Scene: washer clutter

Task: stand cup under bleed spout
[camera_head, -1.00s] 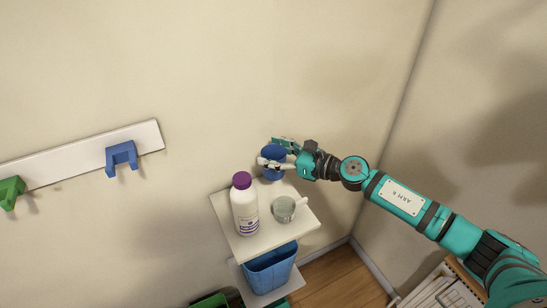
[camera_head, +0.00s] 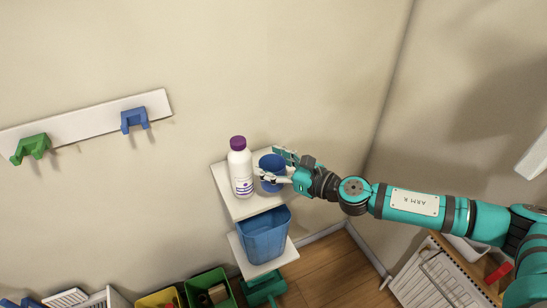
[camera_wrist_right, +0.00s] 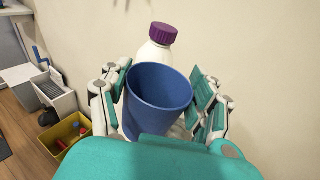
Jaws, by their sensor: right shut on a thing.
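A blue cup (camera_head: 271,163) is held by my right gripper (camera_head: 279,170) over the right part of a small white upper shelf. The gripper is shut on it, with its fingers on either side of the wall. In the right wrist view the cup (camera_wrist_right: 158,88) is upright to slightly tilted, its mouth open toward the camera, between the fingers (camera_wrist_right: 157,100). I cannot tell whether its base touches the shelf. No bleed spout can be made out. My left gripper is not in view.
A white bottle with a purple cap (camera_head: 240,168) stands on the upper shelf (camera_head: 232,205), left of the cup. A blue bin (camera_head: 265,237) stands on the lower shelf. Green (camera_head: 207,290) and yellow (camera_head: 158,301) crates are below. A wall rail (camera_head: 85,122) holds hooks.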

